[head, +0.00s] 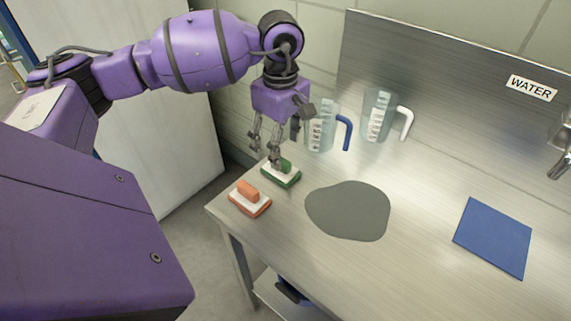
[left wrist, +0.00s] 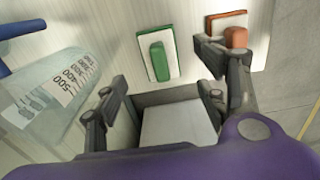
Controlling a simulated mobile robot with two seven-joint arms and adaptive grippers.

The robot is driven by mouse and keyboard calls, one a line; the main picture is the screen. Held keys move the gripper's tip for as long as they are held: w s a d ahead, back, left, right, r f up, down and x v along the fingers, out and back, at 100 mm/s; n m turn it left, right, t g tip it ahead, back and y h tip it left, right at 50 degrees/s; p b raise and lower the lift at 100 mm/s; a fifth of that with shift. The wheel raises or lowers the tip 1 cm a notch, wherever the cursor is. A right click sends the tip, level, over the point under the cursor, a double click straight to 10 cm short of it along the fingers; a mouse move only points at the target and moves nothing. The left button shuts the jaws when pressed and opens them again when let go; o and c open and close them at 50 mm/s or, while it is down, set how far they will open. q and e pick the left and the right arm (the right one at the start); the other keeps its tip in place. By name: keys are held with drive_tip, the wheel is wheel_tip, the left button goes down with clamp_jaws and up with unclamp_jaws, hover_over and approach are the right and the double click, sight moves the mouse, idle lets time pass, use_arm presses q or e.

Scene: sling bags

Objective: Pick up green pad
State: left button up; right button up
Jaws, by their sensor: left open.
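The green pad (head: 281,173) is a green-based scrubber with a white layer and a green grip block, lying at the left end of the steel counter. My left gripper (head: 265,158) points down just above it, its fingers apart and nothing between them. In the left wrist view the green pad (left wrist: 159,57) lies beyond the open fingers (left wrist: 165,98), between them in direction. An orange pad (head: 249,198) of the same shape lies to its lower left, nearer the counter's edge; it also shows in the left wrist view (left wrist: 236,38). My right gripper is out of view.
A clear jug with a blue handle (head: 321,128) stands close behind the left gripper, and one with a white handle (head: 379,115) to its right. A grey flat patch (head: 348,211) and a blue mat (head: 493,237) lie on the counter (head: 420,190). A tap (head: 561,160) is at the right.

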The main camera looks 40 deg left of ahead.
sight(288, 174)
use_arm(q)
wheel_tip(288, 174, down, 7)
drive_tip(key=shift+w+a+r+p, duration=0.1)
drive_tip(key=shift+a+r+p, duration=0.1)
drive_tip(key=shift+p, duration=0.3)
drive_tip(key=shift+d, duration=0.1)
drive_tip(key=c, duration=1.3)
